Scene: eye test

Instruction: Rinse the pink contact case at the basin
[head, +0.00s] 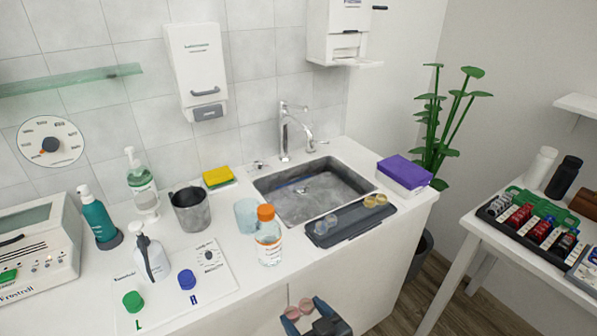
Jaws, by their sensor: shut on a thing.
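The pink contact case (292,313) is at the bottom of the head view, in front of the counter. Its two round pink parts show. My gripper (304,311) is shut on it, with dark blue-grey fingers on either side that partly hide it. The grey basin (275,203) is set into the white counter, further back and above the gripper in the picture. A chrome tap (284,135) stands behind the basin. A thin bluish streak shows inside the basin; I cannot tell whether water runs.
A dark tray (350,230) at the basin's front edge bears a clear case (325,224) and a yellow case (375,200). An orange-capped bottle (268,245) and a translucent cup (246,215) stand left of it. A purple-topped block (404,171) lies right of the basin.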

